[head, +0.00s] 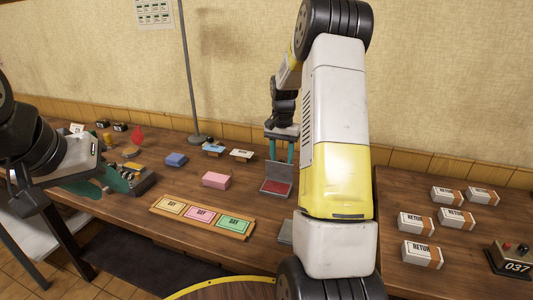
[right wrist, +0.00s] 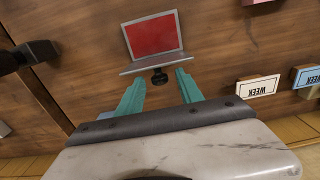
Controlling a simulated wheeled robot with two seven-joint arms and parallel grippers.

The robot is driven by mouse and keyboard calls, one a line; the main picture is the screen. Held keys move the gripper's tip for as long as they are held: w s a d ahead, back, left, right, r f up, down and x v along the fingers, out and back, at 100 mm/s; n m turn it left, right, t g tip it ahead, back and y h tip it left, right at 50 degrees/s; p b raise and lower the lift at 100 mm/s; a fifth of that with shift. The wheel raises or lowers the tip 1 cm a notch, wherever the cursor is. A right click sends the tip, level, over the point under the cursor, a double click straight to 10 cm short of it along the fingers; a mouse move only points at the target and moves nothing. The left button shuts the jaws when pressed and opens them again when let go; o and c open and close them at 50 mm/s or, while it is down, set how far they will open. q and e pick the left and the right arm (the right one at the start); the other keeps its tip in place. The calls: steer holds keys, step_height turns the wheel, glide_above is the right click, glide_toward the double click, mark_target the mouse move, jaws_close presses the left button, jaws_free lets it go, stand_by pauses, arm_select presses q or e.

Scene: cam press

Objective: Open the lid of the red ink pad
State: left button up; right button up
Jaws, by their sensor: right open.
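The red ink pad (head: 277,187) lies on the table below my right gripper, its red surface uncovered. Its grey lid (head: 279,169) stands up along the back edge. In the right wrist view the red pad (right wrist: 153,35) is at top centre, with the lid (right wrist: 152,63) seen nearly edge-on and a dark knob (right wrist: 159,76) on its outer side. My right gripper (right wrist: 160,78) is open, its teal fingers on either side of the knob; I see no clear contact. My left gripper (head: 103,182) is at the far left, away from the pad, with its green fingers apart.
A pink pad box (head: 215,180) and a blue one (head: 176,159) stand left of the red pad. A wooden tray of cards (head: 178,214) lies in front. Small stamps (head: 242,155) stand behind. Several RETURN boxes (head: 417,222) are on the right.

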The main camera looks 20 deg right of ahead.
steer(key=shift+f, duration=0.1)
jaws_close()
stand_by(1.4)
